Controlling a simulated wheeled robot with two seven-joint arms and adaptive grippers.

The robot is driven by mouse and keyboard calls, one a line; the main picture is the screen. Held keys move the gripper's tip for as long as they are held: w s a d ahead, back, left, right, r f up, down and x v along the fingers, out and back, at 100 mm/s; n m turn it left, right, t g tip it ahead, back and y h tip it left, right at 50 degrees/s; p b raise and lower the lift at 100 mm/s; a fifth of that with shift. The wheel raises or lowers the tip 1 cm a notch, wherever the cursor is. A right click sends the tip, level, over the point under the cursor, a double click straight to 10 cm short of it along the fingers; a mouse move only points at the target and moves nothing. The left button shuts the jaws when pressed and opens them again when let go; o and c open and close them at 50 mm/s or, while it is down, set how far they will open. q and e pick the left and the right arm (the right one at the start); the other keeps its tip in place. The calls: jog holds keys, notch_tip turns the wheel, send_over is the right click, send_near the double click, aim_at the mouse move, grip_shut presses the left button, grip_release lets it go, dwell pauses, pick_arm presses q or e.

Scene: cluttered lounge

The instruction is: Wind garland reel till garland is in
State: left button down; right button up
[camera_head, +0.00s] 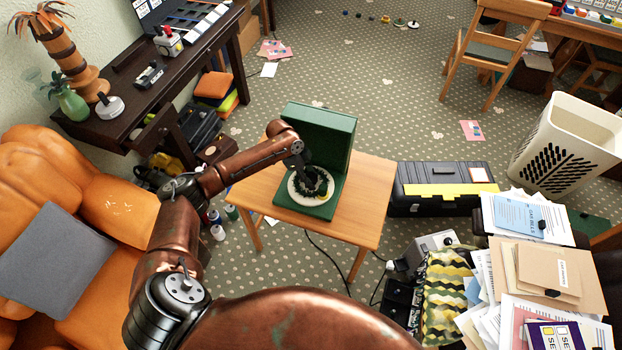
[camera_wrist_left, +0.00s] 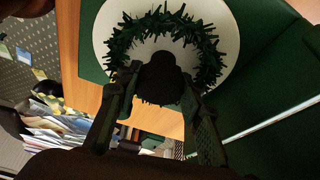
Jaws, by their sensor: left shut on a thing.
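The garland reel is a white disc (camera_head: 297,199) on the base of an open green case (camera_head: 320,128), whose lid stands upright behind it. The disc (camera_wrist_left: 222,22) also shows in the left wrist view. A dark green garland (camera_wrist_left: 207,55) lies in a ring on the disc. My left gripper (camera_head: 308,174) reaches over the reel from the left. In the left wrist view its fingers stand on either side of a dark round knob (camera_wrist_left: 160,78), and it is shut on that knob. The gripper hides part of the reel in the head view. My right gripper is not in view.
The case stands on a small wooden table (camera_head: 362,205). A black and yellow toolbox (camera_head: 440,190) is right of it, with paper piles (camera_head: 535,265) farther right. An orange sofa (camera_head: 110,205) and a dark desk (camera_head: 120,85) are at left. Cables run on the floor.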

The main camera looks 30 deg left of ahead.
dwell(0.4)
pick_arm(q)
jog(key=c, duration=1.3)
grip_release()
jog(key=v, duration=1.2)
jog(key=shift+c, duration=0.3)
